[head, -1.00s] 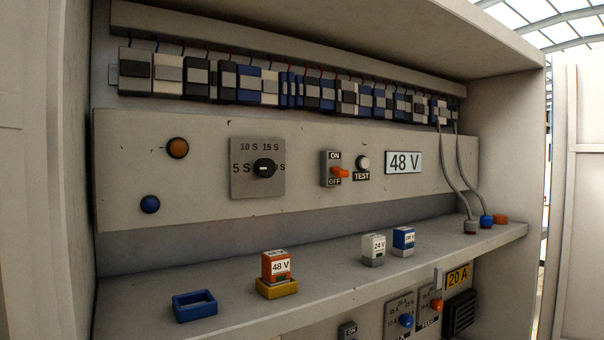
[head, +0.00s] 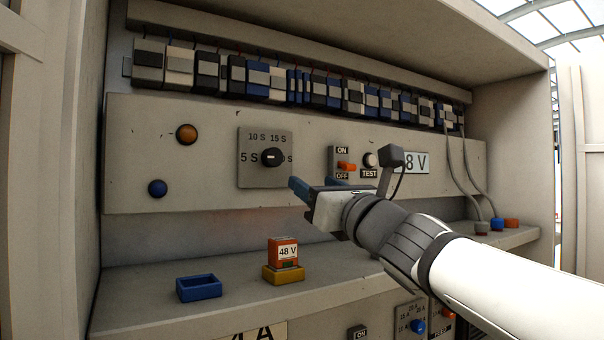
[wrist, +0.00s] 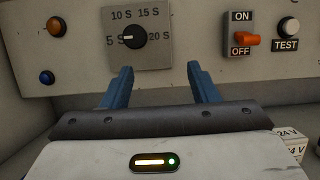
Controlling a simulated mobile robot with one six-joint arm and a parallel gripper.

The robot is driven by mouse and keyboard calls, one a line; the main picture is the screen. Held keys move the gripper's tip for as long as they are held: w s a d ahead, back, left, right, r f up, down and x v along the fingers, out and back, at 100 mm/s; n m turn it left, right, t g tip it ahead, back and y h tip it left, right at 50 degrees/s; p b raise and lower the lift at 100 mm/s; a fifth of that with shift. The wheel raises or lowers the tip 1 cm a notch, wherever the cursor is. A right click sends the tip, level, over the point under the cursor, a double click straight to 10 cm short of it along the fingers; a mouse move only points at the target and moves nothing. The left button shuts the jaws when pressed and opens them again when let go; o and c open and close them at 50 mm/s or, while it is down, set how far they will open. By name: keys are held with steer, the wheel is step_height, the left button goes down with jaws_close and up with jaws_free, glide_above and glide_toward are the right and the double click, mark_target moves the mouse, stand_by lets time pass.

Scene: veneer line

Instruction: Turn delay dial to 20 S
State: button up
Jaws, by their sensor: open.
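The delay dial is a black round knob (head: 272,157) on a square grey plate (head: 250,176) marked 5 S, 10 S, 15 S and 20 S. In the wrist view, the white mark on the knob (wrist: 133,36) points left, towards 5 S. The 20 S label (wrist: 159,37) is at the right of the knob; the knob partly hides it in the head view. My gripper (head: 316,185) has blue fingers and is open and empty. It is in front of the panel, below and right of the dial, apart from it. In the wrist view the fingertips (wrist: 160,68) are below the dial.
An ON/OFF switch with an orange lever (head: 346,166) and a TEST button (head: 370,160) are right of the dial. Orange (head: 187,134) and blue (head: 157,188) round lamps or buttons are left. The shelf below holds a 48 V block (head: 283,252) and an empty blue holder (head: 199,288).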

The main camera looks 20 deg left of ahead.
mark_target(276, 159)
steer(key=a+r+n+p, duration=0.1)
steer(key=a, duration=0.1)
steer(key=w+a+r+n+g+y+p, duration=0.1)
steer(key=a, duration=0.1)
steer(key=a+r+n+y+p, duration=0.1)
steer(key=a+r, duration=0.1)
steer(key=a, duration=0.1)
steer(key=shift+w, duration=0.25)
steer(key=shift+w+a+r, duration=0.2)
steer(key=shift+w+a, duration=0.15)
steer(key=shift+a, duration=0.2)
steer(key=shift+c, duration=0.3)
